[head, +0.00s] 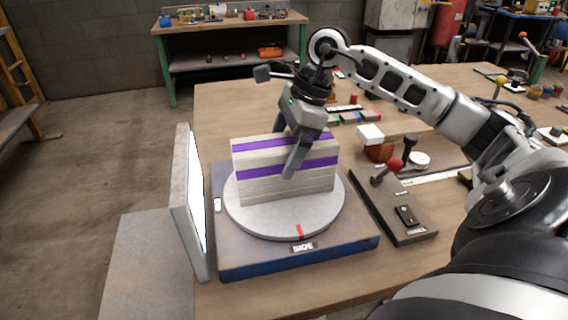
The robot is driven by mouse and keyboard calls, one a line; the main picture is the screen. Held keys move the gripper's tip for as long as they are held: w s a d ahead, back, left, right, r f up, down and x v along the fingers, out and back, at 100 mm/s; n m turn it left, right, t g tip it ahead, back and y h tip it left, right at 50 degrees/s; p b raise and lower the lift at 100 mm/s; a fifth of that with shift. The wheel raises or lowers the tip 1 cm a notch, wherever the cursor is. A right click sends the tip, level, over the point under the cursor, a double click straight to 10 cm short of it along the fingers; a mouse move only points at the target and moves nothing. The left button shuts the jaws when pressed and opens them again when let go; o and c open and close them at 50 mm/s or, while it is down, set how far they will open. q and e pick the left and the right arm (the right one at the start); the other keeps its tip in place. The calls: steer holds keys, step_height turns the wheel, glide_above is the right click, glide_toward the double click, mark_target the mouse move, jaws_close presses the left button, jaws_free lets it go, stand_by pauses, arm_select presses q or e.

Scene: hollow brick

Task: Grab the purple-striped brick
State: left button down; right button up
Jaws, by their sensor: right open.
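The purple-striped brick (262,184) is a pale block with two purple bands. It stands upright on a round grey turntable (262,220) set on a blue base (320,255). My right gripper (288,160) reaches down over the brick from the upper right. It is open, with one finger in front of the brick's near face. The other finger shows above and partly behind the top edge. I cannot tell whether either finger touches the brick. The brick's far side is hidden. My left gripper is out of view.
A lit white panel (198,195) stands just left of the base. A dark control board with a red-knobbed lever (394,165) lies to the right. Behind it are a brown block with a white top (370,134) and small tools. A green-legged workbench (230,27) stands at the back.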

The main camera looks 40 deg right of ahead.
steer(key=shift+x, duration=1)
steer(key=c, duration=1.5)
steer(key=shift+d+r, duration=0.1)
steer(key=shift+c, duration=1.1)
steer(key=shift+w, duration=0.1)
